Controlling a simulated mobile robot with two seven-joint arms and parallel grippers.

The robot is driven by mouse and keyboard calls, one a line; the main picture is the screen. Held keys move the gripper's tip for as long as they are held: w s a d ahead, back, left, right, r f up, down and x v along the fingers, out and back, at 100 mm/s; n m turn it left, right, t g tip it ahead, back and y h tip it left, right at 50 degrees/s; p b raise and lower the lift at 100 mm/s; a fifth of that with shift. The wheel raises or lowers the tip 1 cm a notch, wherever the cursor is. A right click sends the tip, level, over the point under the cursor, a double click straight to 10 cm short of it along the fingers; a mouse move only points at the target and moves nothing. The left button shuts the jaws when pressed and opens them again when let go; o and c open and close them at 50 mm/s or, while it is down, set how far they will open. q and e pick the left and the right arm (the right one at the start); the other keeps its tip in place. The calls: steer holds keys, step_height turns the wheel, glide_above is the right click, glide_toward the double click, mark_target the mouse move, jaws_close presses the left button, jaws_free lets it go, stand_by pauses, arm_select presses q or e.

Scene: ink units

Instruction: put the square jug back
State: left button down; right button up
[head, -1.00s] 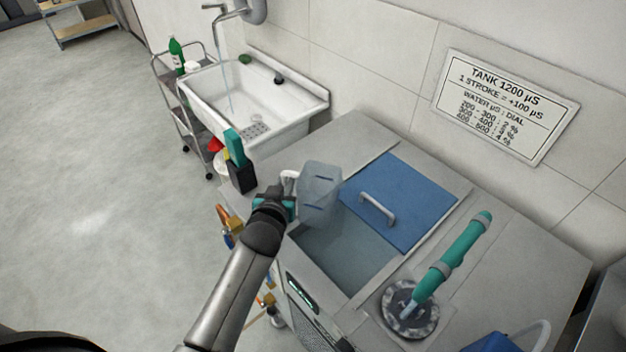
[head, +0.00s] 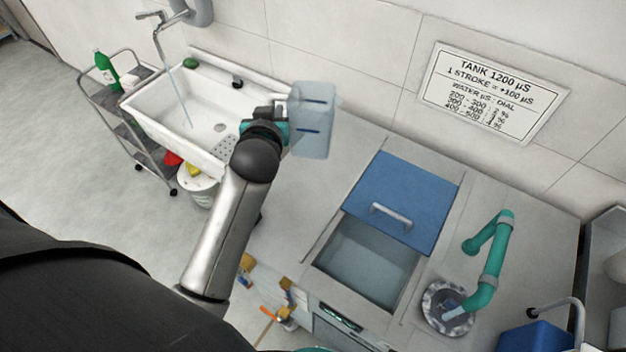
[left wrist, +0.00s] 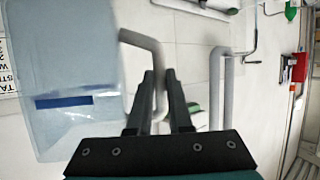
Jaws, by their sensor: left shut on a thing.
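The square jug (head: 313,122) is clear bluish plastic with dark blue marks on its side. My left gripper (head: 280,115) is shut on its handle and holds it roughly upright in the air, near the sink's right end in the head view. In the left wrist view the jug (left wrist: 75,75) fills the left side, and its grey handle (left wrist: 146,42) passes between the fingers (left wrist: 164,85). My arm hides part of the counter's left side. My right gripper is not in view.
The counter holds an open tank (head: 365,265) with liquid, a blue lid (head: 405,195) pushed back, and a teal pump handle (head: 492,265). A white sink (head: 165,110) with running water stands left. A blue container (head: 535,338) sits lower right.

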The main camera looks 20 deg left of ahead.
arm_select(q)
step_height(320, 180, down, 20)
steer(key=b, duration=0.6)
steer(key=shift+d+r, duration=0.1)
steer(key=shift+r, duration=0.05)
steer(key=c, duration=1.2)
jaws_free()
steer(key=shift+f, duration=0.2)
steer(key=shift+c, duration=0.2)
steer(key=o, duration=0.4)
steer(key=shift+r, duration=0.1)
